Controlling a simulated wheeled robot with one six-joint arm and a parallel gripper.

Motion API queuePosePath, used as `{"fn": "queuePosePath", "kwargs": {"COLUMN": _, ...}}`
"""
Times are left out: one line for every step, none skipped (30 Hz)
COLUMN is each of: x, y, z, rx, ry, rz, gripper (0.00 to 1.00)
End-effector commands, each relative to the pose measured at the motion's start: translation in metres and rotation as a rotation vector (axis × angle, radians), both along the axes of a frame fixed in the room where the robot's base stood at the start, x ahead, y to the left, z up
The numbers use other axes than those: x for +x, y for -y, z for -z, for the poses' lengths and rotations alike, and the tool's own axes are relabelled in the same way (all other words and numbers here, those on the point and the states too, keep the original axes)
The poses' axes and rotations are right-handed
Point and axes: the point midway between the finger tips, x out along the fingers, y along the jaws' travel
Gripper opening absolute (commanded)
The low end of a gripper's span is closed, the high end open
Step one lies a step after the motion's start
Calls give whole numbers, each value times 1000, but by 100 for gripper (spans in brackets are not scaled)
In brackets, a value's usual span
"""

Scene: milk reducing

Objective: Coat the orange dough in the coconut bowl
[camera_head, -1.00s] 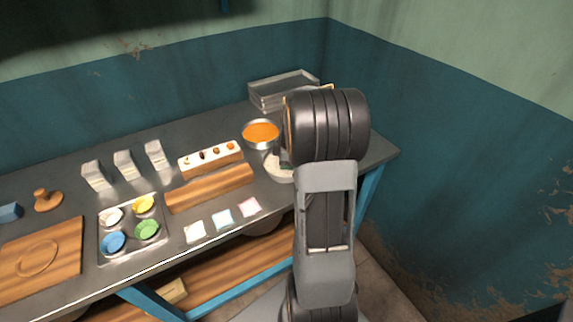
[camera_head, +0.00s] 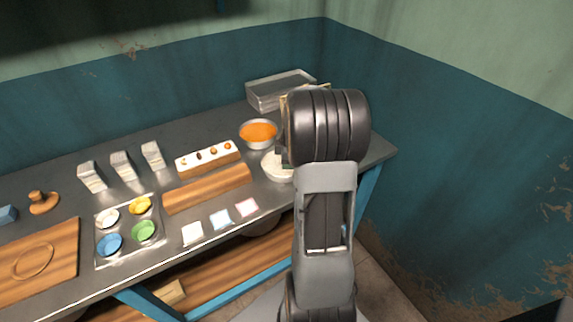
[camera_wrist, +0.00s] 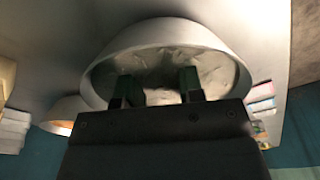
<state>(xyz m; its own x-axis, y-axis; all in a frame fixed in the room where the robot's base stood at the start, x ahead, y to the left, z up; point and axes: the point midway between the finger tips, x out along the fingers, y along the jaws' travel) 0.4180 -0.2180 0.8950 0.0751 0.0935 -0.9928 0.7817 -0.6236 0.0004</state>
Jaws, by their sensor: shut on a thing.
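The coconut bowl (camera_head: 268,175), a white bowl with pale contents, stands on the table just left of my arm's black joint. In the wrist view the bowl (camera_wrist: 150,36) lies around my gripper's fingertips, with white, lumpy contents behind them. My gripper (camera_wrist: 160,88) has its two dark fingers a small gap apart at the bowl. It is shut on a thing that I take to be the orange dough. No orange shows between the fingers, and the dough cannot be told apart from the white contents. My arm hides the gripper in the head view.
A metal bowl of orange contents (camera_head: 258,128) stands close behind the coconut bowl. A white-topped holder with small balls (camera_head: 205,158) and a wooden board (camera_head: 205,190) lie to the left. An empty metal tray (camera_head: 265,97) is at the back. The table's right end is near.

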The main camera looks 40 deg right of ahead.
Motion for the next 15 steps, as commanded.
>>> {"fn": "queuePosePath", "kwargs": {"x": 1, "y": 1, "z": 0, "rx": 1, "ry": -1, "rz": 0, "gripper": 9}}
{"fn": "queuePosePath", "kwargs": {"x": 1, "y": 1, "z": 0, "rx": 1, "ry": -1, "rz": 0, "gripper": 9}}
{"fn": "queuePosePath", "kwargs": {"x": 2, "y": 2, "z": 0, "rx": 1, "ry": -1, "rz": 0, "gripper": 9}}
{"fn": "queuePosePath", "kwargs": {"x": 3, "y": 2, "z": 0, "rx": 1, "ry": -1, "rz": 0, "gripper": 9}}
{"fn": "queuePosePath", "kwargs": {"x": 3, "y": 2, "z": 0, "rx": 1, "ry": -2, "rz": 0, "gripper": 9}}
{"fn": "queuePosePath", "kwargs": {"x": 4, "y": 3, "z": 0, "rx": 1, "ry": -1, "rz": 0, "gripper": 9}}
{"fn": "queuePosePath", "kwargs": {"x": 5, "y": 3, "z": 0, "rx": 1, "ry": -1, "rz": -1, "gripper": 9}}
{"fn": "queuePosePath", "kwargs": {"x": 6, "y": 3, "z": 0, "rx": 1, "ry": -1, "rz": -1, "gripper": 9}}
{"fn": "queuePosePath", "kwargs": {"x": 7, "y": 2, "z": 0, "rx": 1, "ry": -1, "rz": -1, "gripper": 9}}
{"fn": "queuePosePath", "kwargs": {"x": 7, "y": 2, "z": 0, "rx": 0, "ry": 0, "rz": -1, "gripper": 9}}
{"fn": "queuePosePath", "kwargs": {"x": 8, "y": 2, "z": 0, "rx": 0, "ry": 0, "rz": -1, "gripper": 9}}
{"fn": "queuePosePath", "kwargs": {"x": 9, "y": 2, "z": 0, "rx": 0, "ry": 0, "rz": -2, "gripper": 9}}
{"fn": "queuePosePath", "kwargs": {"x": 10, "y": 1, "z": 0, "rx": 0, "ry": 0, "rz": -2, "gripper": 9}}
{"fn": "queuePosePath", "kwargs": {"x": 10, "y": 1, "z": 0, "rx": 0, "ry": 0, "rz": -1, "gripper": 9}}
{"fn": "queuePosePath", "kwargs": {"x": 11, "y": 0, "z": 0, "rx": 0, "ry": 0, "rz": -1, "gripper": 9}}
